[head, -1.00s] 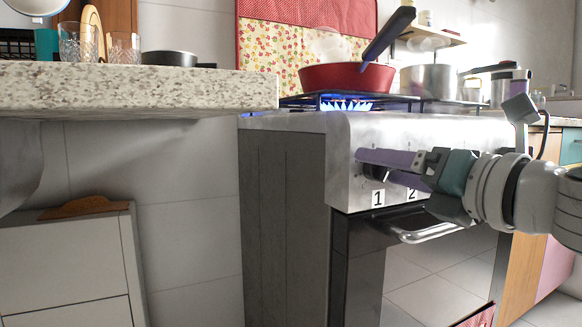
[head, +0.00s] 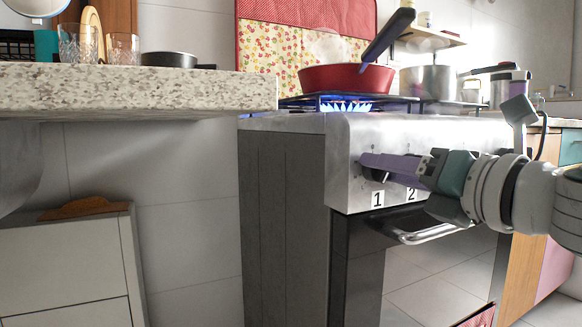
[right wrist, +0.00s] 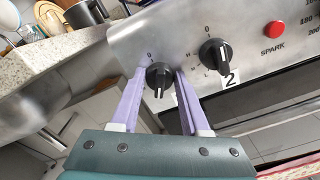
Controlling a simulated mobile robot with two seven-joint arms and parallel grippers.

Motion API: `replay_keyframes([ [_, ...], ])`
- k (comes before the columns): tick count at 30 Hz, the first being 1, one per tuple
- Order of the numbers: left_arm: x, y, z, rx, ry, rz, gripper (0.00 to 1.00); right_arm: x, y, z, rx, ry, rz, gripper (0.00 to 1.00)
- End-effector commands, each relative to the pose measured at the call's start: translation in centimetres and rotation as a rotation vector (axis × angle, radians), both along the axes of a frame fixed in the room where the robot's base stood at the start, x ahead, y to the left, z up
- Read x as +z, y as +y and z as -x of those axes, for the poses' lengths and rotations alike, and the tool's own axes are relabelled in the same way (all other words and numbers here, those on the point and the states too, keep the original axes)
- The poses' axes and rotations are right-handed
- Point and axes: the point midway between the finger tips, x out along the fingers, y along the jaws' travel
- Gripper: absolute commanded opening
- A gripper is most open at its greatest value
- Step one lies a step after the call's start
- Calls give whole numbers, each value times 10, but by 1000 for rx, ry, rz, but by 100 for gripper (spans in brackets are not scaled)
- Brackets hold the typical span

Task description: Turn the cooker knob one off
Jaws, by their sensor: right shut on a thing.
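Cooker knob one is a round black knob with a raised grip. It shows between my fingers in the right wrist view (right wrist: 158,78) and is partly hidden behind them in the head view (head: 377,174), above the label "1" (head: 377,199). My right gripper (head: 368,166) reaches in from the right, its purple fingers at the cooker's front panel. In the right wrist view the fingers (right wrist: 160,74) stand on both sides of the knob, shut on it. A blue flame (head: 346,106) burns under the red pan (head: 346,78). My left gripper is out of view.
Knob two (right wrist: 213,52) and a red spark button (right wrist: 274,28) sit to the right on the panel. The oven handle (head: 432,234) juts out below. A granite counter (head: 140,90) with glasses stands left; a metal pot (head: 428,80) stands behind.

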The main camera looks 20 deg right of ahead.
Motion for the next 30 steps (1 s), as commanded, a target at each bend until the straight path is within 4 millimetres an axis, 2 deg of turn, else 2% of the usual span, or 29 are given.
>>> replay_keyframes([
  [8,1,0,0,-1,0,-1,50,0,0,0,-1,2,-21,0],
  [14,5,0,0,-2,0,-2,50,0,-1,0,-2,9,-108,0],
  [30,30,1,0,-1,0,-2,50,1,-2,0,-3,47,-587,0],
])
